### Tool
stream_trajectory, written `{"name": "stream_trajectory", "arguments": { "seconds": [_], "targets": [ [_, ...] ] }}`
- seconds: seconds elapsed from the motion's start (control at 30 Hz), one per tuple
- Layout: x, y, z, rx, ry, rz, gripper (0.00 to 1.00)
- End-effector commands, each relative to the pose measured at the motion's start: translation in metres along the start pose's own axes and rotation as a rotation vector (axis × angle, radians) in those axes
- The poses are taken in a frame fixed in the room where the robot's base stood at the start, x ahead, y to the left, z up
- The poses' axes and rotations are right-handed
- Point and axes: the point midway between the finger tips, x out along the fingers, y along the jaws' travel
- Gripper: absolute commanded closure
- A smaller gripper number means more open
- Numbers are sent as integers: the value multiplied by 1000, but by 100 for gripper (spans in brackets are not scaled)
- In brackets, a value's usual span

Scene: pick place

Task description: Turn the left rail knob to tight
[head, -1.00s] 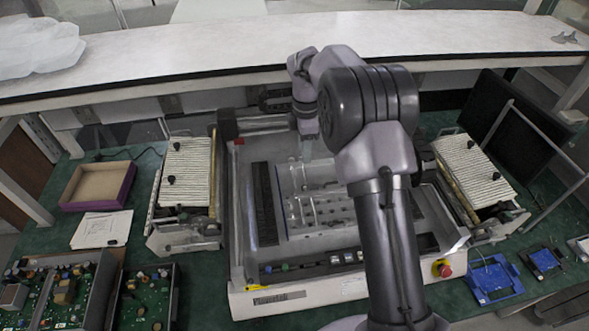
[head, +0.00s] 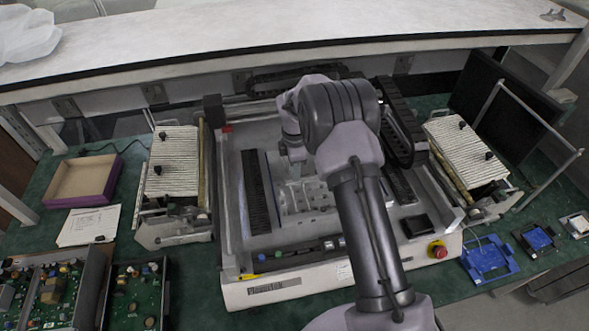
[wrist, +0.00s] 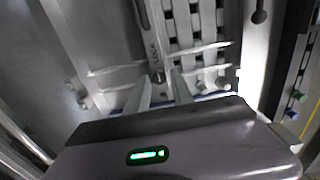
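My gripper (head: 297,166) reaches down into the open machine, over the left part of its grey slotted plate. In the wrist view its two pale fingers (wrist: 162,84) stand apart. A small dark piece (wrist: 160,77) shows between the fingertips, just beneath or beyond them. I cannot tell whether it is the left rail knob or whether the fingers touch it. A metal strip marked LOCK (wrist: 154,45) runs up from there. Pale rails (wrist: 203,51) cross the slotted plate (wrist: 196,22). In the head view the rails (head: 291,194) are partly hidden by my arm, and no knob setting is readable.
Ribbed units stand at left (head: 176,160) and right (head: 462,150). A dark cable chain (head: 400,125) lies behind my arm. A shelf (head: 250,40) spans the back.

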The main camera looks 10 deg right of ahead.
Motion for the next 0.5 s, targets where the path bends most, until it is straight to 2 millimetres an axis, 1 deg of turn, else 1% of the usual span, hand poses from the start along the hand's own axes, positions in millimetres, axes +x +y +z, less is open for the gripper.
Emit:
{"name": "stream_trajectory", "arguments": {
  "seconds": [0.03,0.1,0.13,0.5],
  "targets": [
    [0,0,0,0,0,0,84],
    [0,0,0,0,0,0,97],
    [0,0,0,0,0,0,100],
    [0,0,0,35,0,0,100]
  ]
}}
